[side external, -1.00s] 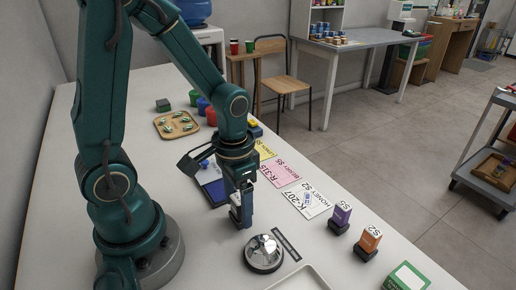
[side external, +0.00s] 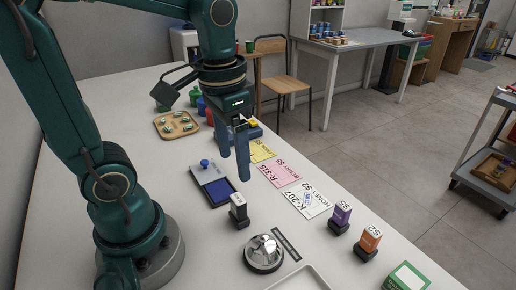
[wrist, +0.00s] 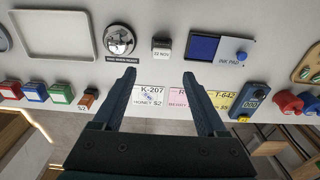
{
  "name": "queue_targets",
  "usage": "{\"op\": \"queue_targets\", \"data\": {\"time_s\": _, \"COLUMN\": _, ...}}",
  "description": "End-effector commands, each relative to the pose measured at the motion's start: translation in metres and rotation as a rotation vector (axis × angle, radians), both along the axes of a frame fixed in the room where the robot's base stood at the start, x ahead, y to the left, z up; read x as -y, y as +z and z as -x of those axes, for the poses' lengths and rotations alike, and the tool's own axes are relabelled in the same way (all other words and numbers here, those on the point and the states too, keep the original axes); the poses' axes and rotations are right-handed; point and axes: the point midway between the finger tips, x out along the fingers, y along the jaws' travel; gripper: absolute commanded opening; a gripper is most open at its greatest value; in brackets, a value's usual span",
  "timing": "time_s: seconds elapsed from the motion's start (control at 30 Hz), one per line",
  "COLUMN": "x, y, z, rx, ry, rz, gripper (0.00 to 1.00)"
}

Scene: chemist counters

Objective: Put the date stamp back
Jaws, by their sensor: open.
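The date stamp (side external: 239,210), a small dark block with a light face, stands upright on the white counter between the ink pad and the silver bell. In the wrist view its label (wrist: 161,48) seems to read "02 NOV". My gripper (side external: 233,170) is open and empty, raised above the counter and apart from the stamp. In the wrist view its fingers (wrist: 159,74) are spread, with the stamp beyond them. The ink pad (side external: 219,191) is open, showing blue, with a blue-knobbed lid (side external: 205,164) beside it. The K-207 card (side external: 308,201) bears a blue mark.
A silver bell (side external: 264,253) stands in front of the stamp, near a pale tray (side external: 298,281). Pink (side external: 280,172) and yellow (side external: 260,151) cards lie along the right edge. Purple (side external: 340,217) and orange (side external: 368,241) stamps stand front right. A blue device (side external: 251,132) stands behind.

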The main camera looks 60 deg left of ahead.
Motion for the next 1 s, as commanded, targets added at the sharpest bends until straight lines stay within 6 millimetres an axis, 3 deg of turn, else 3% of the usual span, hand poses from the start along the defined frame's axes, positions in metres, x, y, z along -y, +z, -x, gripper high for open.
{"op": "queue_targets", "data": {"time_s": 0.4, "x": 0.020, "y": 0.009, "z": 0.025, "rx": 0.387, "ry": -0.004, "rz": 0.003, "gripper": 0.75}}
{"op": "queue_targets", "data": {"time_s": 1.0, "x": 0.022, "y": 0.008, "z": 0.027, "rx": 0.424, "ry": -0.003, "rz": 0.008, "gripper": 0.75}}
